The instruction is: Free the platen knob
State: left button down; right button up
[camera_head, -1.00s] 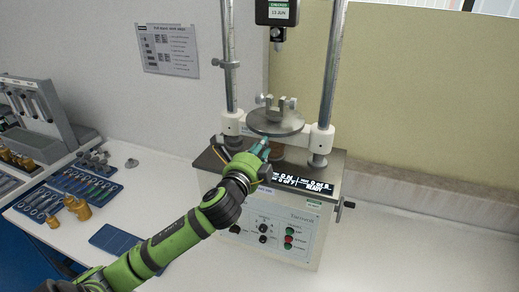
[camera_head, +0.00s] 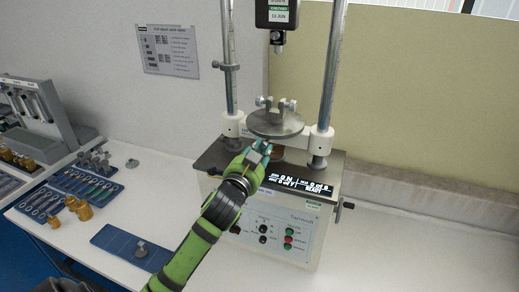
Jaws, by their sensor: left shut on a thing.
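The tester (camera_head: 270,222) stands on the white bench with a round metal platen (camera_head: 275,124) between its two columns. A small clamp (camera_head: 281,106) with side screws stands on the platen. My left gripper (camera_head: 262,147) is just below the platen's front left edge, shut on the platen knob there. The fingers hide the knob, so its shape cannot be made out. A brownish part (camera_head: 278,155) shows under the platen, right of the fingers. My right gripper is out of view.
A blue mat (camera_head: 112,237) with a metal fitting (camera_head: 141,250) lies left of my arm. Blue trays of tools (camera_head: 90,187), brass weights (camera_head: 80,208) and a grey rack (camera_head: 38,112) stand further left. The bench right of the tester is clear.

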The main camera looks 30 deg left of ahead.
pick_arm(q)
jog(key=n, duration=0.5)
jog(key=shift+r+n+p, duration=0.15)
jog(key=shift+n+p, duration=0.2)
jog(key=shift+n, duration=0.05)
jog(key=n, duration=0.4)
jog(key=shift+r, duration=0.15)
jog(key=shift+n, duration=0.7)
jog(key=shift+r, duration=0.2)
jog(key=c, duration=1.1)
grip_release()
jog(key=shift+f, duration=0.15)
jog(key=shift+w, duration=0.1)
jog(key=shift+f, duration=0.1)
